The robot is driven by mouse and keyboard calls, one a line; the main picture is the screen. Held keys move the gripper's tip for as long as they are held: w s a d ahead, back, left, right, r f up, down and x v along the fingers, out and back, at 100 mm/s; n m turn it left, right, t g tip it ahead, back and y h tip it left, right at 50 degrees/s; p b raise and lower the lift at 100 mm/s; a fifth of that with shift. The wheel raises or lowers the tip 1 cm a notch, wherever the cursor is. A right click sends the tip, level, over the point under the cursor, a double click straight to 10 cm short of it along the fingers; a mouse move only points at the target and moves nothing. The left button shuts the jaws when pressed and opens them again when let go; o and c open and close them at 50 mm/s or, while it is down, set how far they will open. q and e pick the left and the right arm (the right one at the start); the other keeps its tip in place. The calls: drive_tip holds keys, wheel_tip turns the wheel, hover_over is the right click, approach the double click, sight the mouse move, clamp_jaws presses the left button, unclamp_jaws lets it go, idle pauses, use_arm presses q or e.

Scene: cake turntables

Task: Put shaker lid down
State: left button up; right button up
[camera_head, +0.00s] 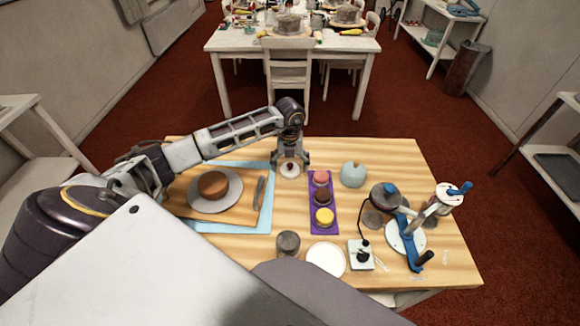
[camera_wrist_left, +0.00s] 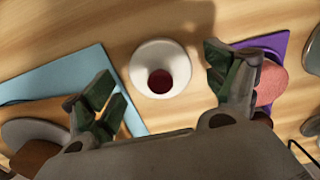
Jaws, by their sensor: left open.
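My left gripper (camera_head: 290,164) is open and points down over the wooden table. A small round white piece with a dark red centre (camera_head: 290,170) lies below it. In the left wrist view this white piece (camera_wrist_left: 145,62) shows between the spread fingers (camera_wrist_left: 165,95), clear of both. It may be the shaker lid, but I cannot tell for sure. A grey cylindrical container (camera_head: 288,243) stands near the table's front edge. My right gripper is not in view.
A purple tray (camera_head: 312,213) with macarons is right of the gripper. A wooden board (camera_head: 180,202) with a plate and brown cake is left. A pale blue dome (camera_head: 353,174), white disc (camera_head: 326,259) and turntable device (camera_head: 405,240) are on the right.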

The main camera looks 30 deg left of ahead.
sight(290, 164)
use_arm(q)
wheel_tip(290, 164, up, 6)
drive_tip(key=shift+r+b, duration=0.35)
drive_tip(key=shift+r, duration=2.25)
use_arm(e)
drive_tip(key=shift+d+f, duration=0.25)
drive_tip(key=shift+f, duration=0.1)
use_arm(q)
drive_tip(key=shift+s, duration=0.15)
